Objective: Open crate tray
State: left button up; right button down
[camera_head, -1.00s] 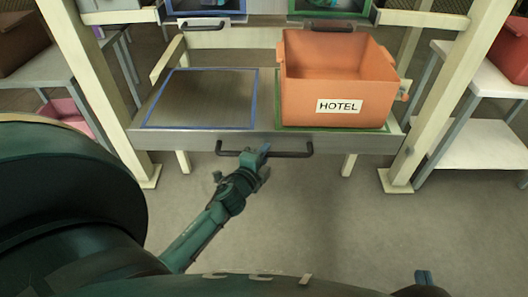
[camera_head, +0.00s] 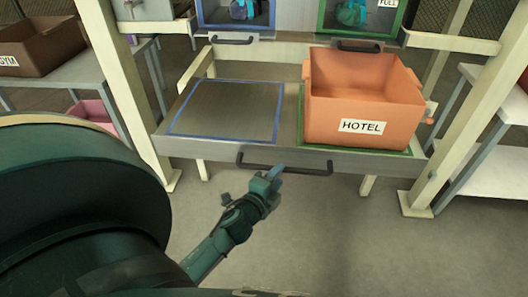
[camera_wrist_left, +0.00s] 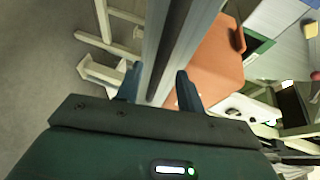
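The crate tray (camera_head: 290,110) is a grey metal drawer that stands pulled out from its frame. Its front carries a dark bar handle (camera_head: 310,172). An orange crate labelled HOTEL (camera_head: 345,98) sits in its right, green-outlined place; the left, blue-outlined place is bare. My left gripper (camera_head: 275,175) is just in front of and below the handle's middle. In the left wrist view, its fingers (camera_wrist_left: 157,86) are spread apart, with the tray's front edge and a dark bar seen between them. I cannot tell if they touch the handle. My right gripper is out of view.
Cream posts (camera_head: 118,75) stand on both sides of the tray. Behind are upper places with blue and green frames and more dark handles (camera_head: 232,40). A brown crate (camera_head: 42,48) stands on the left table. The floor in front is clear.

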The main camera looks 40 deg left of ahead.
pick_arm(q)
jog(key=v, duration=0.8)
jog(key=shift+s+p, duration=0.2)
jog(key=shift+p, duration=0.1)
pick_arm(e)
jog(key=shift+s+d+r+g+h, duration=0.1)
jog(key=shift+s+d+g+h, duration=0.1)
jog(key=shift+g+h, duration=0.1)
pick_arm(q)
jog(key=shift+r, duration=0.1)
